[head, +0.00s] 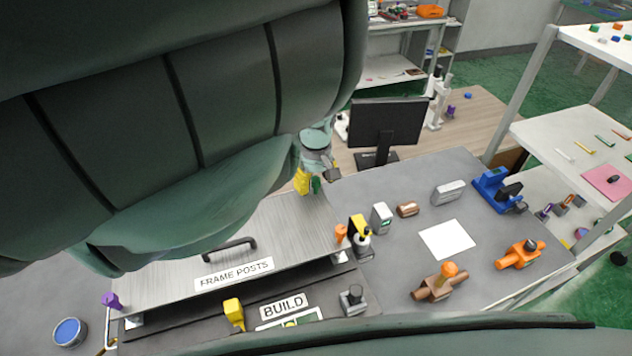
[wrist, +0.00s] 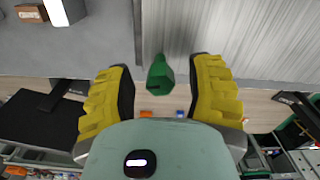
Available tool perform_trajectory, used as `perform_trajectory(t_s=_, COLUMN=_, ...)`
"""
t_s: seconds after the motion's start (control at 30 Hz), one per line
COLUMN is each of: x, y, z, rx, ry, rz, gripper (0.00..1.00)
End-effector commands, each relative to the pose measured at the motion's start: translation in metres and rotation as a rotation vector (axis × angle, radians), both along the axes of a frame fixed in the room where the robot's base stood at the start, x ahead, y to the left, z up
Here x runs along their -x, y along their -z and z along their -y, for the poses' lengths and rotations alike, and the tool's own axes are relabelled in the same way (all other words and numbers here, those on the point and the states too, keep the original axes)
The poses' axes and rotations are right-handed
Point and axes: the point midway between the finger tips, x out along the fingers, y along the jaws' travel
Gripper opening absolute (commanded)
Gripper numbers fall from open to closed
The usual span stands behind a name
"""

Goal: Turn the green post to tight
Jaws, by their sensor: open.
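The green post (wrist: 160,78) stands at the edge of a grey metal plate, between my gripper's fingers in the wrist view. Gaps show on both sides of it, so the fingers do not touch it there. In the head view the green post (head: 316,185) is small and partly hidden beside my yellow fingers. My gripper (wrist: 161,88) is open and empty around the post. It also shows in the head view (head: 303,181) at the plate's far corner. No tight marking is readable.
The plate (head: 285,232) has a black handle (head: 229,246) and a FRAME POSTS label (head: 234,273). An orange post (head: 340,234) and a purple post (head: 111,300) stand at other corners. A monitor (head: 387,124) is behind.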

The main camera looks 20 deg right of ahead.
Motion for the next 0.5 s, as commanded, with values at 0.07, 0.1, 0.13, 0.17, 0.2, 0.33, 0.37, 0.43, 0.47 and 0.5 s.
perform_trajectory(t_s=0.07, x=0.0007, y=0.0033, z=0.0006, rx=0.0, ry=0.002, rz=0.0, gripper=0.53)
perform_trajectory(t_s=0.1, x=0.0007, y=0.0044, z=0.0004, rx=0.0, ry=0.002, rz=0.0, gripper=0.53)
perform_trajectory(t_s=0.13, x=0.0007, y=0.005, z=0.0003, rx=-0.001, ry=0.003, rz=0.0, gripper=0.53)
perform_trajectory(t_s=0.17, x=0.0007, y=0.0054, z=0.0001, rx=-0.001, ry=0.003, rz=0.0, gripper=0.53)
perform_trajectory(t_s=0.2, x=0.0008, y=0.0058, z=-0.0001, rx=-0.001, ry=0.003, rz=0.0, gripper=0.53)
perform_trajectory(t_s=0.33, x=0.0006, y=0.0059, z=-0.0002, rx=-0.002, ry=0.002, rz=-0.001, gripper=0.53)
perform_trajectory(t_s=0.37, x=0.0006, y=0.0058, z=-0.0002, rx=-0.002, ry=0.002, rz=-0.001, gripper=0.53)
perform_trajectory(t_s=0.43, x=0.0007, y=0.0058, z=-0.0003, rx=-0.002, ry=0.002, rz=-0.001, gripper=0.58)
perform_trajectory(t_s=0.47, x=0.0007, y=0.0058, z=-0.0003, rx=-0.002, ry=0.002, rz=-0.001, gripper=0.55)
perform_trajectory(t_s=0.5, x=0.0007, y=0.0058, z=-0.0003, rx=-0.002, ry=0.002, rz=-0.001, gripper=0.51)
